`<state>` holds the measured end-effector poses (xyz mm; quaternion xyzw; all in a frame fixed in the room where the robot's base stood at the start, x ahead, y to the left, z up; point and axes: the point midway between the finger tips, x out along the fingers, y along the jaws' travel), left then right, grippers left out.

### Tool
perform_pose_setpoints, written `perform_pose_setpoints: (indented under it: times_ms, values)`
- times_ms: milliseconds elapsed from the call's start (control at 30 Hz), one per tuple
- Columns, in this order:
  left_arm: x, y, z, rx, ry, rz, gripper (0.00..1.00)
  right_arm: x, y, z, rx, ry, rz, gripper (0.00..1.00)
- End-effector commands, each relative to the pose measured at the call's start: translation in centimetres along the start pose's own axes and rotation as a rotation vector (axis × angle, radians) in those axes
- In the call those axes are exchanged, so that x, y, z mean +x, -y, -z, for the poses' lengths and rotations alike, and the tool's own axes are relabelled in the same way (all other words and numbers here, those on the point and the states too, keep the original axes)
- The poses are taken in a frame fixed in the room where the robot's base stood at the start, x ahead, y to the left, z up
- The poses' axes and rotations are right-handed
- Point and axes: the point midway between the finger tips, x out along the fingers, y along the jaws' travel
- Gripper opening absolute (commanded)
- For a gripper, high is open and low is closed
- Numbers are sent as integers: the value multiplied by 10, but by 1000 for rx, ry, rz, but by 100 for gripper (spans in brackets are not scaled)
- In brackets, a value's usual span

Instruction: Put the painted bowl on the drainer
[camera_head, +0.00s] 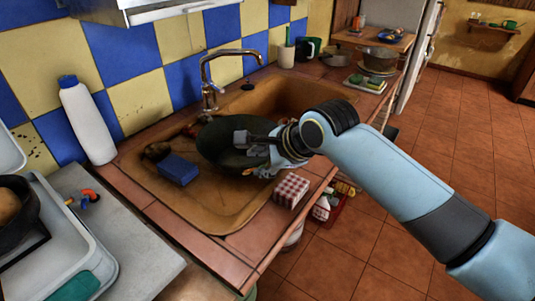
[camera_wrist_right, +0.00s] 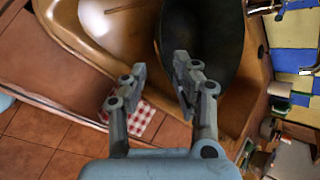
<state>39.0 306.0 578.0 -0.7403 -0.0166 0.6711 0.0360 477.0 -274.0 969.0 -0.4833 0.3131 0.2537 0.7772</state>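A large dark green bowl (camera_head: 222,142), which I take for the painted bowl, is tilted at the sink, between the basin and the drainer. The drainer (camera_head: 215,208) is the flat brown left part of the sink. My right gripper (camera_head: 250,143) is at the bowl's right side and covers part of it. In the right wrist view its fingers (camera_wrist_right: 160,68) are apart, with the bowl's edge (camera_wrist_right: 215,25) near and behind the right finger. I cannot tell whether they touch the bowl. My left gripper is not in view.
A blue sponge (camera_head: 178,168) lies on the drainer, with a dark item (camera_head: 157,151) behind it. The tap (camera_head: 212,82) rises behind. A red checked box (camera_head: 291,190) is near the front edge. A white bottle (camera_head: 86,120) stands at left.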

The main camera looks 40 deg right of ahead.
Motion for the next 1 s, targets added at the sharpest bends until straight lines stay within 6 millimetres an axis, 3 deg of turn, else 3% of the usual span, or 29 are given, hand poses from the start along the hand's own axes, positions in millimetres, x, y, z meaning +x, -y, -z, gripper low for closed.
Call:
perform_pose_setpoints:
  times_ms: [100,233,833,1000]
  values:
    - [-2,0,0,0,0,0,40,-20,0,0,-1,0,0,29]
    - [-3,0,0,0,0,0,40,-31,0,0,-1,1,0,29]
    - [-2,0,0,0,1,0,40,-33,-1,0,-6,0,-2,29]
    - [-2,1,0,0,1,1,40,-45,-20,3,-210,-23,-41,29]
